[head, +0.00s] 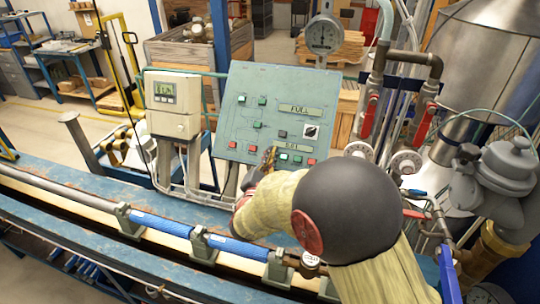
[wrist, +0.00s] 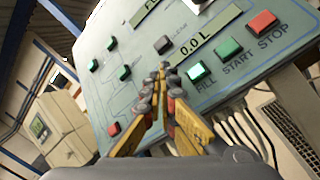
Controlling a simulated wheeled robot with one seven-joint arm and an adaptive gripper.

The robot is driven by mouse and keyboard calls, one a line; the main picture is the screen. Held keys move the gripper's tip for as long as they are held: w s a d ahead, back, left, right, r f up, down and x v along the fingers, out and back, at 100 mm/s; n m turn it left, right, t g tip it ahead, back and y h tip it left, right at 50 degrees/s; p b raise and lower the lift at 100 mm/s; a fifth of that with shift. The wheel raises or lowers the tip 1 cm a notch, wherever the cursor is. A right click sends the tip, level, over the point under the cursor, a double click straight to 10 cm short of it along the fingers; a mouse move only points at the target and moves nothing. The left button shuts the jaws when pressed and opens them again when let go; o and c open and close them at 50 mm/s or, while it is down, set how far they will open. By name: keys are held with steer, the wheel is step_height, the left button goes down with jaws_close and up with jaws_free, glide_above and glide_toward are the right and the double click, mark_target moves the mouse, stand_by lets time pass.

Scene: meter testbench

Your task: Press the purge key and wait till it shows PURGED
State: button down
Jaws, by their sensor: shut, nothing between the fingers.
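The grey-green control panel (head: 245,95) stands at mid-picture, with several green, red and dark keys. Its upper display (head: 300,110) appears to read FULL; I see no PURGED. The lower display (wrist: 208,32) reads 0.0 L. I cannot pick out a purge label. The bright green key (wrist: 198,71) above the word FILL looks lit. A dark key (wrist: 163,44) sits left of the lower display, its label too small to read. My gripper (wrist: 163,68) is shut and empty, fingertips close to the panel left of the FILL key; contact cannot be told. It also shows in the head view (head: 270,152).
The green START key (wrist: 228,46) and red STOP key (wrist: 262,23) lie right of the FILL key. A white meter box (head: 173,103) stands left of the panel. Red-handled valves (head: 369,116) and pipes crowd the right. A blue pipe rig (head: 160,224) runs in front.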

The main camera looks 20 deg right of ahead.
steer(key=shift+w+d+f+b, duration=0.2)
steer(key=shift+w+f+b, duration=0.05)
steer(key=shift+b, duration=0.2)
stand_by(0.6)
stand_by(0.4)
steer(key=shift+s+a+r, duration=0.35)
steer(key=shift+s+r, duration=0.15)
steer(key=shift+r, duration=0.05)
steer(key=s+a+r+p, duration=0.2)
steer(key=s+r, duration=0.1)
steer(key=shift+r, duration=0.15)
stand_by(0.5)
steer(key=shift+s+a+r, duration=0.25)
steer(key=shift+s+r, duration=0.05)
steer(key=shift+s, duration=0.05)
stand_by(0.4)
